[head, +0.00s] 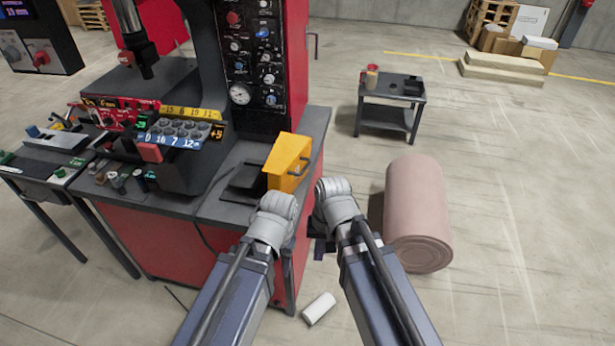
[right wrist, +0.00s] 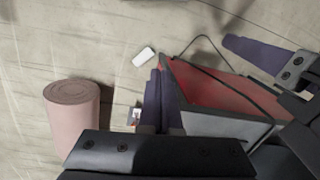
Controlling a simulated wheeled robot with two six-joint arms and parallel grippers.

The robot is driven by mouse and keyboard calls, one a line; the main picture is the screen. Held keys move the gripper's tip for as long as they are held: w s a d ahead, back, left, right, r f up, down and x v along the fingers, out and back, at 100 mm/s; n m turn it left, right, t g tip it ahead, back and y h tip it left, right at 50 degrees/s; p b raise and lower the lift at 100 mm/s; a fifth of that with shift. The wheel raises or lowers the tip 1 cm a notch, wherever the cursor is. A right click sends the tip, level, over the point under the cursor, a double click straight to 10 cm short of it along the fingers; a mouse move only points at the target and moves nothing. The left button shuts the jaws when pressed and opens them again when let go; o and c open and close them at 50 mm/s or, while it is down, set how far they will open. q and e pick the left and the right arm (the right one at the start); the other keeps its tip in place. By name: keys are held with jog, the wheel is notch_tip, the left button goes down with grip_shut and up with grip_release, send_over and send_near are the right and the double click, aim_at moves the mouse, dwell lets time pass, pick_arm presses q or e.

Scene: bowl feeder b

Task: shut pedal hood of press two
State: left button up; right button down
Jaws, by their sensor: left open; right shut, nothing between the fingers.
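The yellow pedal hood (head: 289,161) of the press stands raised at the right end of the press table. A dark handle (head: 298,168) is on its right face. The dark pedal base (head: 248,178) lies uncovered to its left. My left gripper (head: 272,220) is in front of the hood, nearer me; its fingers are mostly hidden in the head view. In the right wrist view, one of its purple fingers (right wrist: 256,50) shows. My right gripper (head: 319,248) is right of the table's edge, shut and empty; its purple fingers (right wrist: 160,102) are together. Neither visibly touches the hood.
The red-and-black press (head: 262,60) with gauges stands behind the hood. A pink roll (head: 415,205) stands on the floor to the right, near my right arm. A small dark table (head: 389,95) stands farther back.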

jog(key=w+d+m+t+y+b, duration=0.2)
jog(key=w+m+y, duration=0.4)
jog(key=w+m, duration=0.5)
jog(key=w+d+r+m+t+y+b, duration=0.2)
jog(key=w+d+r+m+t+y, duration=0.3)
jog(key=w+d+m, duration=0.6)
jog(key=w+a+f+b, duration=0.1)
jog(key=w+a+b, duration=0.1)
jog(key=a, duration=0.4)
jog(key=w+a+f+m+g+h+b, duration=0.1)
jog(key=w+a+b, duration=0.1)
jog(key=a, duration=0.5)
jog(key=shift+w+f, duration=0.25)
jog(key=shift+w, duration=0.15)
